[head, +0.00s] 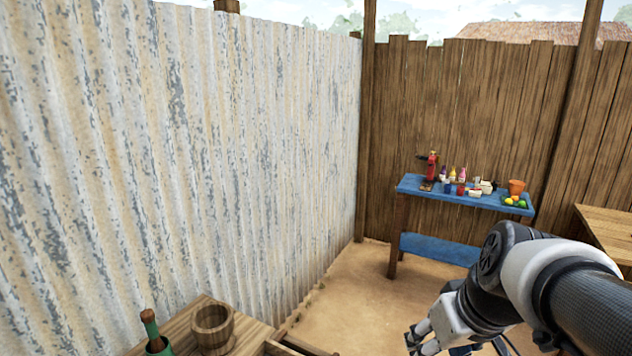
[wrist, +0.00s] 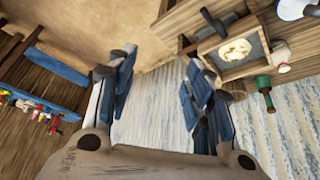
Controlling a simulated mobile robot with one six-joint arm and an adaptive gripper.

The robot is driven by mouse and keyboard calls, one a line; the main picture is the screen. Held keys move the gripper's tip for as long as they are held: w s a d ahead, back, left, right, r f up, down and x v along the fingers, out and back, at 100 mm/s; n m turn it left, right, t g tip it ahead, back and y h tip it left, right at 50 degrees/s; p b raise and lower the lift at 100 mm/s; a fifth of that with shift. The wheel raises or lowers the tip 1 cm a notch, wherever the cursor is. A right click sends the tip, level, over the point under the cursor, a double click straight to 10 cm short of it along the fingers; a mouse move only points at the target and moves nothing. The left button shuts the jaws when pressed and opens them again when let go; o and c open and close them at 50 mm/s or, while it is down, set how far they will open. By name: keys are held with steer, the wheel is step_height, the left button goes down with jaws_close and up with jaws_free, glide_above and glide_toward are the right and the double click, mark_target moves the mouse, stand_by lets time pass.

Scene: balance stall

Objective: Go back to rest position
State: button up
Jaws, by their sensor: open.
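My gripper (wrist: 158,68) is open in the wrist view, with its two blue-grey fingers wide apart and nothing between them. In the head view my gripper (head: 428,338) is at the lower right, low over the dirt floor and partly cut off by the bottom edge. My arm comes in from the right edge and bends down to it. The gripper touches no object that I can see.
A blue table (head: 413,184) with small bottles, cups and fruit stands at the back right. A wooden bench with a mortar (head: 212,326) and a green bottle (head: 158,345) is at the lower left. A corrugated wall (head: 200,150) lines the left. Dirt floor (head: 350,300) lies between.

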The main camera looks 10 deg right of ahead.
steer(key=s+b+x, duration=0.1)
steer(key=b+x, duration=0.2)
steer(key=x, duration=0.2)
steer(key=s+a, duration=1)
steer(key=s, duration=0.3)
steer(key=shift+s+f+p, duration=0.15)
steer(key=shift+f+p, duration=0.25)
steer(key=shift+p, duration=0.05)
steer(key=shift+c, duration=0.4)
